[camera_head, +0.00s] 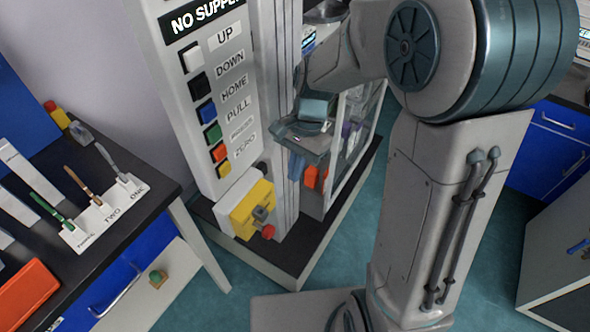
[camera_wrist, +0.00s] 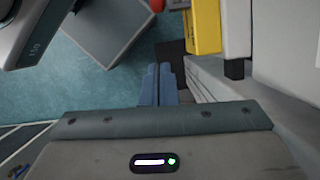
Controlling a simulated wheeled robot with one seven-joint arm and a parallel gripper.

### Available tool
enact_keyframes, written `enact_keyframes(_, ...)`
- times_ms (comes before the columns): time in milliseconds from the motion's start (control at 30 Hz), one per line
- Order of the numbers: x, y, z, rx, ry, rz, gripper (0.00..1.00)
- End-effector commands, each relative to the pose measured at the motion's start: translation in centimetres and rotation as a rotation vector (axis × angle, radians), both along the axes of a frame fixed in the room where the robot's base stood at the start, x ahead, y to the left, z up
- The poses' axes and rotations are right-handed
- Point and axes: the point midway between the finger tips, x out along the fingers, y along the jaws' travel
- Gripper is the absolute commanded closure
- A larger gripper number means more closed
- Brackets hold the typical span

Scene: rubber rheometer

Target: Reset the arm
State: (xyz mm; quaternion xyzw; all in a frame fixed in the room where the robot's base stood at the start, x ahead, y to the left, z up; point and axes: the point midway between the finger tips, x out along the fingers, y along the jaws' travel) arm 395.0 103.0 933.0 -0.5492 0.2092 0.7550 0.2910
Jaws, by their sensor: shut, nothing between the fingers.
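My arm fills the right and centre of the head view, folded in front of the tall test machine (camera_head: 195,130). My gripper (camera_head: 294,168) points down beside the machine's column, with bluish fingers. In the wrist view my gripper (camera_wrist: 158,72) shows its two fingers side by side, closed together with nothing between them. The machine's yellow block (camera_wrist: 206,25) is close by, right of the fingertips in that view and apart from them.
A panel of coloured buttons (camera_head: 207,112) faces left on the machine. A black table (camera_head: 120,215) at left holds a white rack (camera_head: 103,213) with several labelled tools and an orange tray (camera_head: 25,293). Blue cabinets (camera_head: 553,135) stand at right. Teal floor (camera_head: 340,255) lies between.

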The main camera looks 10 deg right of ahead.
Motion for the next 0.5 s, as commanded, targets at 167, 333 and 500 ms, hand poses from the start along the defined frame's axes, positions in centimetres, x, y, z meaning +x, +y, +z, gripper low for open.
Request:
enact_keyframes(167,0.0,0.0,0.0,0.000,0.000,-0.001,1.00)
enact_keyframes(333,-0.1,-0.2,0.3,-0.002,-0.013,0.009,1.00)
enact_keyframes(500,-1.5,-2.1,2.5,-0.022,-0.118,0.116,1.00)
